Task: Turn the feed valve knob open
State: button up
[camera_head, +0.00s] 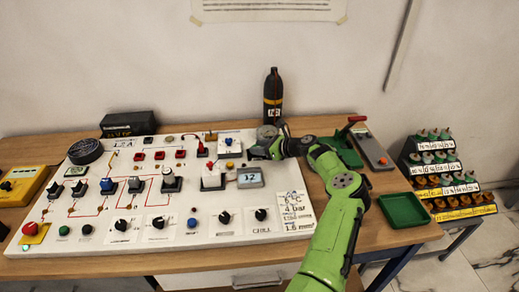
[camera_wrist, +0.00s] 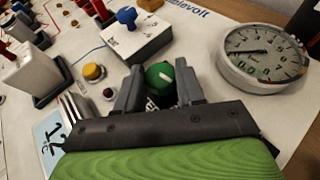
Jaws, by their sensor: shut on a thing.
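A green knob (camera_wrist: 161,75) with a white pointer line stands between my two fingertips in the wrist view; I take it to be the feed valve knob, though its label is hidden. My gripper (camera_wrist: 159,88) is shut on this knob, one dark finger on each side. In the head view my gripper (camera_head: 259,150) reaches down at the right rear of the white panel (camera_head: 205,225), and hides the knob there. A round dial gauge (camera_wrist: 262,55) sits just right of the knob, its needle pointing left; its edge also shows in the head view (camera_head: 267,132).
A white box with a blue toggle (camera_wrist: 127,16) stands behind my fingers, and a yellow button (camera_wrist: 93,72) lies to their left. A dark bottle (camera_head: 272,95) stands behind. A green tray (camera_head: 403,210) lies at right.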

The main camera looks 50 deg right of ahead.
jog(key=shift+d+n+y+b, duration=0.1)
jog(key=shift+n+y+b, duration=0.5)
jog(key=shift+y+b, duration=0.1)
jog(key=o, duration=1)
jog(key=shift+o, duration=0.2)
jog(key=p+v, duration=0.2)
jog(key=v, duration=1.3)
jog(key=shift+s+d+r, duration=0.25)
jog(key=shift+w, duration=0.1)
